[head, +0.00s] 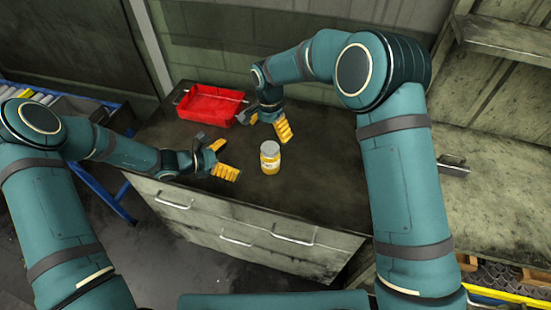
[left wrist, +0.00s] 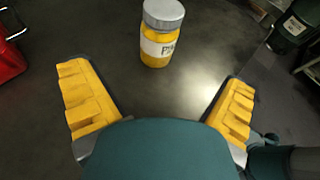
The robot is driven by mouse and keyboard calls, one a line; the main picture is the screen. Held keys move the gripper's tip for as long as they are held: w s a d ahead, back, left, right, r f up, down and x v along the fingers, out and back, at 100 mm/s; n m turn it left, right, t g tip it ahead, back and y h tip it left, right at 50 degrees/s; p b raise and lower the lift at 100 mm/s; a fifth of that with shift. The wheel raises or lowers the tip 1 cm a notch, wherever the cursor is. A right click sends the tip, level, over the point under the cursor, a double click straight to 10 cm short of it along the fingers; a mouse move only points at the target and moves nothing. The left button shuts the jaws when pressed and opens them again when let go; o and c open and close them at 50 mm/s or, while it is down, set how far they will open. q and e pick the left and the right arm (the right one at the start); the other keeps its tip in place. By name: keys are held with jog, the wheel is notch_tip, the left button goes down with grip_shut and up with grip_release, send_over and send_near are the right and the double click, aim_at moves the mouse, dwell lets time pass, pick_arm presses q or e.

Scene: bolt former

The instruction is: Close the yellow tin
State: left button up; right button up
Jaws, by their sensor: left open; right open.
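The yellow tin (head: 270,163) stands upright on the dark cabinet top, right of my left gripper. It is a small jar with a yellow body, a white label and a grey lid (left wrist: 163,13). The lid sits on top of the tin; I cannot tell whether it is fastened. My left gripper (head: 226,160) is open and empty, with its yellow fingers pointing towards the tin. In the left wrist view the tin (left wrist: 157,48) is ahead of and between the spread fingers, apart from both. My right gripper (head: 272,126) is open and empty, just behind the tin, not visibly touching it.
A red tray (head: 212,106) lies at the back left of the cabinet top; its edge also shows in the left wrist view (left wrist: 9,62). The cabinet top (head: 325,190) is clear right of the tin. Drawers with handles (head: 236,241) face the front.

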aim_at(263, 156)
pick_arm(q)
jog(key=shift+a, duration=0.1)
pick_arm(e)
jog(key=shift+a, duration=0.1)
pick_arm(q)
jog(key=x, duration=1.4)
jog(key=shift+a+f, duration=0.1)
